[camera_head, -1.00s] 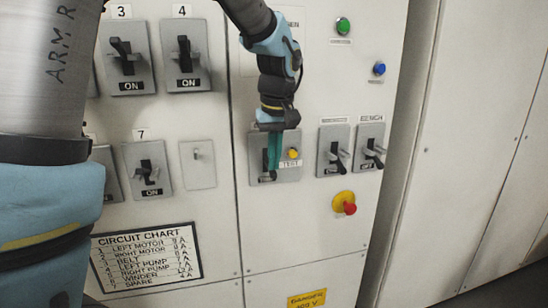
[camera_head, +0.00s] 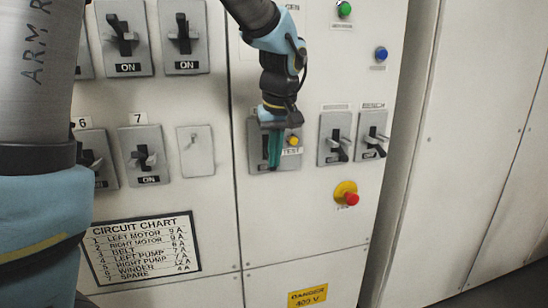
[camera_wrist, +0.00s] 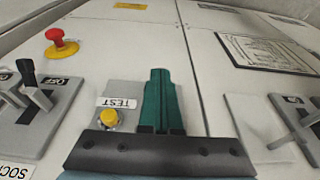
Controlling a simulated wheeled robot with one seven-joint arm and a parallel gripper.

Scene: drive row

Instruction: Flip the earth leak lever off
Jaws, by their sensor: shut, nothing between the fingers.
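The earth leak plate is the grey plate (camera_head: 257,160) with a yellow button (camera_head: 293,141) marked TEST. In the wrist view the same plate (camera_wrist: 122,92) and yellow button (camera_wrist: 108,118) show left of the fingers. My gripper (camera_head: 275,163) is shut, its green fingers pointing down in front of the plate, just left of the button. In the wrist view the gripper (camera_wrist: 160,75) has its fingers together. The lever is mostly hidden behind the fingers, so I cannot tell its position or whether they touch it.
Two switches (camera_head: 335,138) (camera_head: 372,136) stand close on the right, with a red emergency button (camera_head: 347,194) below. Several breakers, a blank plate (camera_head: 195,150) and a circuit chart (camera_head: 140,248) are on the left. Green (camera_head: 343,9) and blue (camera_head: 381,54) buttons sit above.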

